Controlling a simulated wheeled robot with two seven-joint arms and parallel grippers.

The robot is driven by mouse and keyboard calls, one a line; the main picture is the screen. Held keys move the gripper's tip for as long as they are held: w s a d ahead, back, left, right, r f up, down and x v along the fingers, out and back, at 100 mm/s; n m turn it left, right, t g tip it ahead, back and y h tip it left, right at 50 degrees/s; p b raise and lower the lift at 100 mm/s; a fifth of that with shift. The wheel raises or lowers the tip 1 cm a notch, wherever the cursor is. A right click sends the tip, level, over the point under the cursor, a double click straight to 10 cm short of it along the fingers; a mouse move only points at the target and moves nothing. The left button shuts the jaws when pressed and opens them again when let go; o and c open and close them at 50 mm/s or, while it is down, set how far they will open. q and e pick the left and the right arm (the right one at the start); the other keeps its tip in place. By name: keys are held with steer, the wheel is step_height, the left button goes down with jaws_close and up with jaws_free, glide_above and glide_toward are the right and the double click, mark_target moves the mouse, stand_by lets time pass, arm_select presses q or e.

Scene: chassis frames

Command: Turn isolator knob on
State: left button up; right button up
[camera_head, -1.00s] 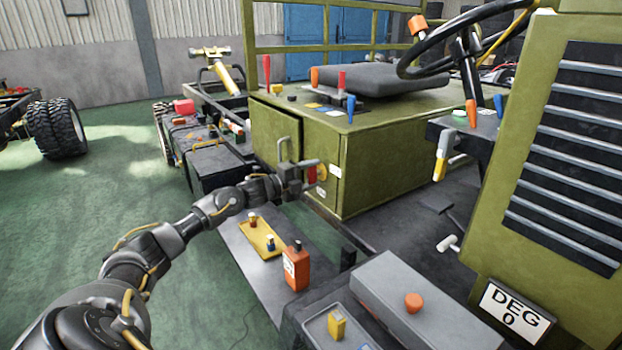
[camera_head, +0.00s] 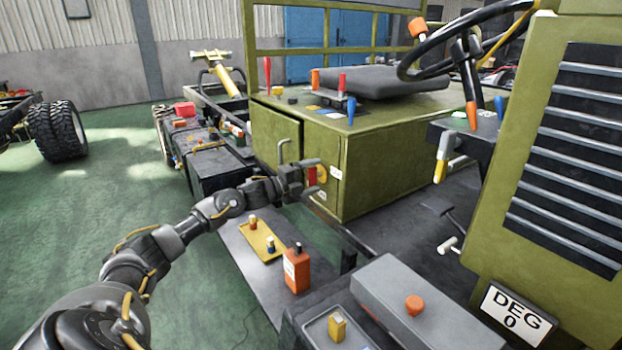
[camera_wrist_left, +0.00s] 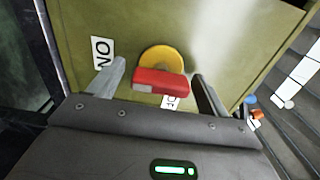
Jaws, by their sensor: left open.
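The isolator knob is a red bar handle (camera_wrist_left: 160,82) on a round yellow plate (camera_wrist_left: 161,58), mounted on the green box's side panel. In the left wrist view the bar lies nearly level, with a pale mark at its left end. An ON label (camera_wrist_left: 103,52) is to its upper left and a partly hidden OFF label (camera_wrist_left: 171,102) is below it. My left gripper (camera_wrist_left: 160,75) is open, with one finger on each side of the bar, apparently not gripping it. In the head view the left gripper (camera_head: 313,172) is at the knob, partly covering it.
A bent grey handle (camera_head: 283,150) stands out from the green box (camera_head: 385,165) just left of the knob. Green floor (camera_head: 110,200) is clear at left.

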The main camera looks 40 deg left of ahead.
arm_select(q)
steer(key=shift+s, duration=0.1)
steer(key=shift+s+a, duration=0.15)
steer(key=shift+s, duration=0.1)
steer(key=v, duration=1)
steer(key=shift+b, duration=0.35)
arm_select(e)
steer(key=shift+w+a+r, duration=0.1)
steer(key=shift+r, duration=0.7)
steer(key=shift+w, duration=0.15)
steer(key=shift+w+r, duration=0.1)
steer(key=shift+w, duration=0.25)
